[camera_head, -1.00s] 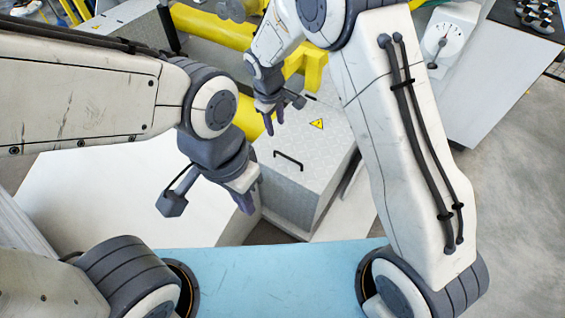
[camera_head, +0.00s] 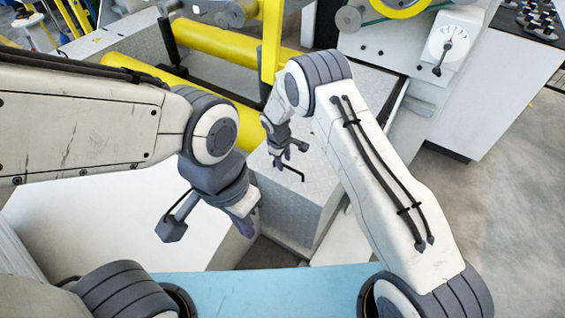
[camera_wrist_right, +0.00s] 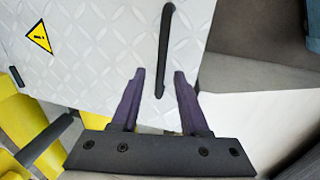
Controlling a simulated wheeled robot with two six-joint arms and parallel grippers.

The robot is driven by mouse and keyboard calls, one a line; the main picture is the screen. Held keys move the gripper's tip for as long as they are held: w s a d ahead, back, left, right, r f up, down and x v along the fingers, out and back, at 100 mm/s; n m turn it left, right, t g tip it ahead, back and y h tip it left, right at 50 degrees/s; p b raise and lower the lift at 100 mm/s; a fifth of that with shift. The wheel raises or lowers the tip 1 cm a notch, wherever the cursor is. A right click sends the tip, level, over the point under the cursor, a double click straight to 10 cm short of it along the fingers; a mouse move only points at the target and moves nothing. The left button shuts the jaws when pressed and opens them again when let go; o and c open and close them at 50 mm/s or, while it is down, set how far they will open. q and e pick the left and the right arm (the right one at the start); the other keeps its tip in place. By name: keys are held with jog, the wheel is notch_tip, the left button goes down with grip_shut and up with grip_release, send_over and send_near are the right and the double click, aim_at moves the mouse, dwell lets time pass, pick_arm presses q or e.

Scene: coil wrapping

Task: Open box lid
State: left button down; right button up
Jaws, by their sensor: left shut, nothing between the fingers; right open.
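The metal box (camera_head: 290,215) has a diamond-plate lid, also in the right wrist view (camera_wrist_right: 100,55), with a black bar handle (camera_head: 291,175). The lid lies flat and closed. My right gripper (camera_head: 276,163) is open beside the handle at the lid's left part. In the right wrist view the handle (camera_wrist_right: 164,50) runs down between the two spread fingertips (camera_wrist_right: 158,74); I cannot tell whether they touch it. My left gripper (camera_head: 247,230) is shut and empty, in front of the box and to its left.
A yellow roller (camera_head: 215,60) and a machine with a dial (camera_head: 448,44) stand behind the box. A white block (camera_head: 110,215) lies left of the box, and a light blue surface (camera_head: 260,288) is in front. Grey floor (camera_head: 500,200) is open on the right.

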jog(key=shift+w+f, duration=0.1)
jog(key=shift+f, duration=0.25)
grip_shut()
jog(key=shift+w+d+r, duration=0.1)
jog(key=shift+r, duration=0.05)
dwell(1.0)
